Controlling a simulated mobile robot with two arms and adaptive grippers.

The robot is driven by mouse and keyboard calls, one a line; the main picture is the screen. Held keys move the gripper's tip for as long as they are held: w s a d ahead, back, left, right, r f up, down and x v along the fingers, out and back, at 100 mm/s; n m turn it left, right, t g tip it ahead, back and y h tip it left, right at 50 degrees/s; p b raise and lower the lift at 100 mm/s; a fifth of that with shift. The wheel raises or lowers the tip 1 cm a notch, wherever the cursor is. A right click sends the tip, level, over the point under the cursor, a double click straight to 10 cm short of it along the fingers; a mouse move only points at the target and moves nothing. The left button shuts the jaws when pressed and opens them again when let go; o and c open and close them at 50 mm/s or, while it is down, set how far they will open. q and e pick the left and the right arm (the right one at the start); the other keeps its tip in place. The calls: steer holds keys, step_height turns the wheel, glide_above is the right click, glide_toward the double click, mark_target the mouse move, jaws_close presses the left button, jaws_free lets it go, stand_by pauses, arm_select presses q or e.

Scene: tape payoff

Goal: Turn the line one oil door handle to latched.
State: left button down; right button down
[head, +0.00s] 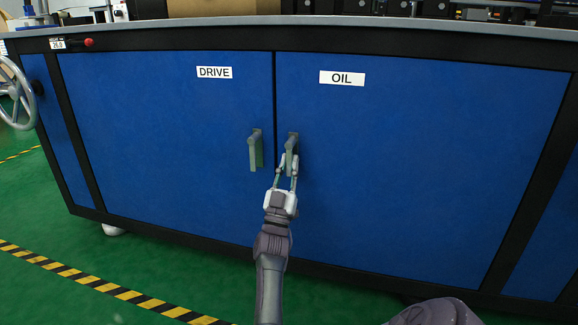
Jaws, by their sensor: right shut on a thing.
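The blue oil door (420,150) is on the right half of the cabinet in the head view, under a white OIL label (342,78). Its grey-green handle (292,142) is at the door's left edge. My right gripper (288,160) is shut on this handle, with the fingers on either side of its hanging lower part. The handle points downward, and its lower end is partly hidden by the fingers. The door looks flush with the cabinet front. My left gripper is not in view.
The blue drive door (160,140), with its own downward handle (256,150), is just left. A grey handwheel (16,92) and a red knob (89,42) are at the far left. Green floor with a striped yellow-black line (100,287) lies in front.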

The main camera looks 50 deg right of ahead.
steer(key=c, duration=1.1)
jaws_free()
step_height(320, 180, up, 10)
